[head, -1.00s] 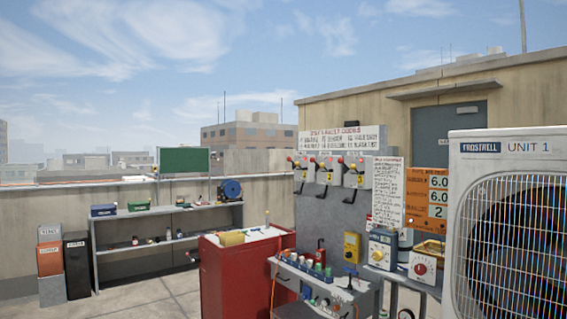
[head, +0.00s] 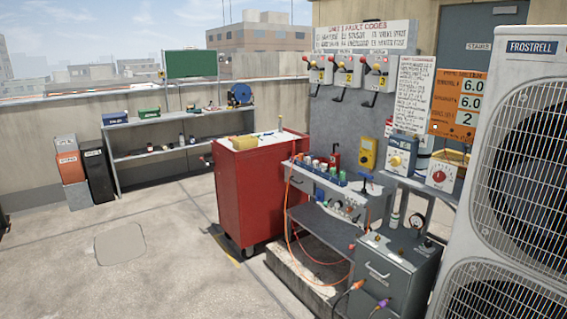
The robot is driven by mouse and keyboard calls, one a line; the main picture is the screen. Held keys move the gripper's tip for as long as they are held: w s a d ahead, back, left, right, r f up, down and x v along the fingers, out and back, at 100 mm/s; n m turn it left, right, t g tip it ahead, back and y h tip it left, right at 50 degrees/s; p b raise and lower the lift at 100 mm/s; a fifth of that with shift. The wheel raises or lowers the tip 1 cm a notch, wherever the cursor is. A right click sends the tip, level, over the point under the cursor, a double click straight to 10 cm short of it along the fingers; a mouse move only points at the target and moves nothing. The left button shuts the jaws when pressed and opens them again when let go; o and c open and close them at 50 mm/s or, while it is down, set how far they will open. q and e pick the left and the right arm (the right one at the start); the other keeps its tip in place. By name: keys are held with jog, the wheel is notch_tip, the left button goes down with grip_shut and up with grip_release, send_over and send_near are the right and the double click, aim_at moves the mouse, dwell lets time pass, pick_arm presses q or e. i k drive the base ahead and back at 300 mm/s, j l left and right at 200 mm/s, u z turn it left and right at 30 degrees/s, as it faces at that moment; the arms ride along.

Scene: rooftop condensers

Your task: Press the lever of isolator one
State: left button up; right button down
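Three pale isolator boxes hang in a row on the grey panel (head: 345,120) right of centre: a left one (head: 320,68), a middle one (head: 347,70) and a right one (head: 377,73). Each has a red-tipped part at its upper left, a yellow label and a dark lever-like part hanging below. The labels are too small to read, so I cannot tell by number which is isolator one. Neither of my grippers shows in the head view.
Orange hose hangs by the bench. A large condenser (head: 520,130) fills the right side. Open floor (head: 165,270) lies left.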

aim_at(305, 58)
jog(key=i+j+u, duration=0.3)
jog(key=i, duration=0.75)
jog(key=i+u, duration=0.25)
jog(key=i, duration=0.75)
jog(key=i+j+z, duration=0.15)
jog(key=i+z, duration=0.25)
jog(key=i, duration=0.25)
jog(key=i+j+z, duration=0.45)
jog(key=i, duration=0.15)
jog(key=i+j+z, duration=0.4)
jog(key=i+j, duration=0.1)
jog(key=i, duration=0.1)
